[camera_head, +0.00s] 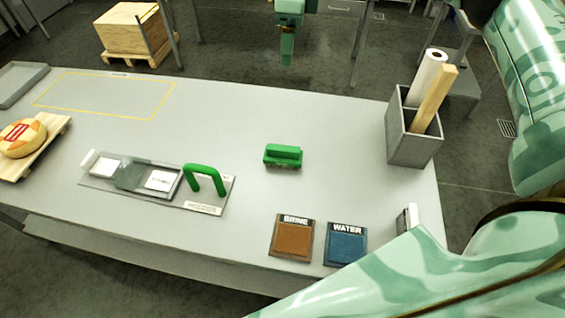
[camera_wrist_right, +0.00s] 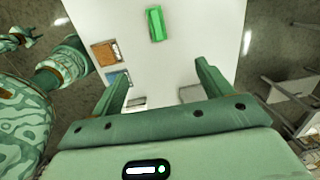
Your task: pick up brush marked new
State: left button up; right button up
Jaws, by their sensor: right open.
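A green brush (camera_head: 283,156) lies on the grey table right of its middle, with no readable marking. It also shows in the right wrist view (camera_wrist_right: 156,24), near the top. A second green thing with an arched handle (camera_head: 205,178) stands on the right end of a labelled grey tray (camera_head: 125,186); its small label is unreadable. My right gripper (camera_wrist_right: 160,70) is open and empty, with the brush beyond its fingertips, apart from them. In the head view my right arm comes in at lower right and its fingers are hidden. My left gripper is not clearly visible.
A brown BRINE pad (camera_head: 292,238) and a blue WATER pad (camera_head: 345,244) lie near the front edge. A grey bin (camera_head: 413,150) with a roll and wooden block stands at the right. A small grey-white object (camera_head: 408,218) is by my arm. Cheese (camera_head: 20,138) sits far left.

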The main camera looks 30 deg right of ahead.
jog(key=g+b, duration=0.1)
jog(key=b, duration=1.5)
send_over(283, 148)
notch_tip(283, 148, down, 22)
jog(key=f+b, duration=0.1)
jog(key=f, duration=0.2)
jog(key=f+b, duration=0.1)
jog(key=f, duration=0.3)
jog(key=f+b, duration=0.1)
jog(key=f, duration=0.2)
jog(key=shift+w+d+f, duration=0.1)
jog(key=shift+d+f, duration=0.1)
jog(key=shift+d, duration=0.15)
jog(key=f, duration=0.2)
jog(key=f+b, duration=0.1)
jog(key=f, duration=0.1)
jog(key=f+b, duration=0.1)
jog(key=f, duration=0.1)
jog(key=shift+a, duration=0.3)
pick_arm(q)
jog(key=s+f, duration=0.2)
jog(key=f, duration=0.9)
jog(key=s+f+g, duration=0.1)
jog(key=s+f, duration=0.1)
jog(key=f, duration=0.9)
jog(key=shift+d+f, duration=0.25)
pick_arm(e)
jog(key=shift+r, duration=0.1)
